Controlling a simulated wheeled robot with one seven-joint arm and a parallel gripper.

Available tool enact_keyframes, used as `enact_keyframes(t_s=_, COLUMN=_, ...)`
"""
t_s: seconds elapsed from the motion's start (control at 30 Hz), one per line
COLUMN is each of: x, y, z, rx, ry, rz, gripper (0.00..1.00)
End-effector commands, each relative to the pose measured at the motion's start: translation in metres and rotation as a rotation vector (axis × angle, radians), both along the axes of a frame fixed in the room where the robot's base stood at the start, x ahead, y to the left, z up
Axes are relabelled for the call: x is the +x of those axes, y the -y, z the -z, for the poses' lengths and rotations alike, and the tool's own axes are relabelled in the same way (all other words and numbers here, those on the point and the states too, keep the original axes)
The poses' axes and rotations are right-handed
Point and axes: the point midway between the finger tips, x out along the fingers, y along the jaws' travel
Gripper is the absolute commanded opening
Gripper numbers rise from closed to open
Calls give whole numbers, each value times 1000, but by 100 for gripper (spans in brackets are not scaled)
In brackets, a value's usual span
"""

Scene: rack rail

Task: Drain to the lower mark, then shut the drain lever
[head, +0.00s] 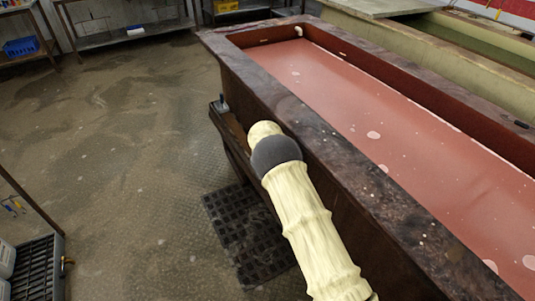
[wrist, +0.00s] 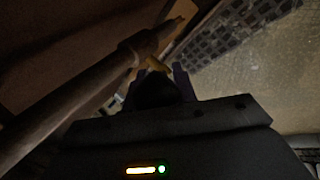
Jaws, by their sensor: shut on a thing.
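The long tank (head: 300,115) has a dark, worn rim and a reddish-pink surface (head: 390,120) inside with scattered pale patches. Small pale spots show on its inner far wall, but I cannot tell which, if any, is the lower mark. My gripper is hidden in the head view behind my cream-sleeved arm, low beside the tank's near side. In the wrist view my gripper (wrist: 157,84) is shut on a yellowish piece, which looks like the drain lever (wrist: 156,64). Most of the lever is hidden between the fingers. A brown pipe (wrist: 85,95) runs beside it, ending near the lever.
A dark grid mat (head: 250,235) lies on the floor below the tank; it also shows in the wrist view (wrist: 225,35). A second, greenish tank (head: 440,50) stands behind. A rack (head: 38,265) is at lower left, and the floor (head: 120,130) to the left is open.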

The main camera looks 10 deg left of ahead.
Motion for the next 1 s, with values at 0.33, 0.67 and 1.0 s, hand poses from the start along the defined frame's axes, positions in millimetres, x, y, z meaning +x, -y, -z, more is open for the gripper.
enact_keyframes(t_s=0.33, x=0, y=0, z=-2, rx=1, ry=2, rz=0, gripper=33)
enact_keyframes(t_s=0.67, x=-16, y=-2, z=-30, rx=2, ry=3, rz=-2, gripper=33)
enact_keyframes(t_s=1.0, x=-47, y=-5, z=-82, rx=2, ry=4, rz=-1, gripper=33)
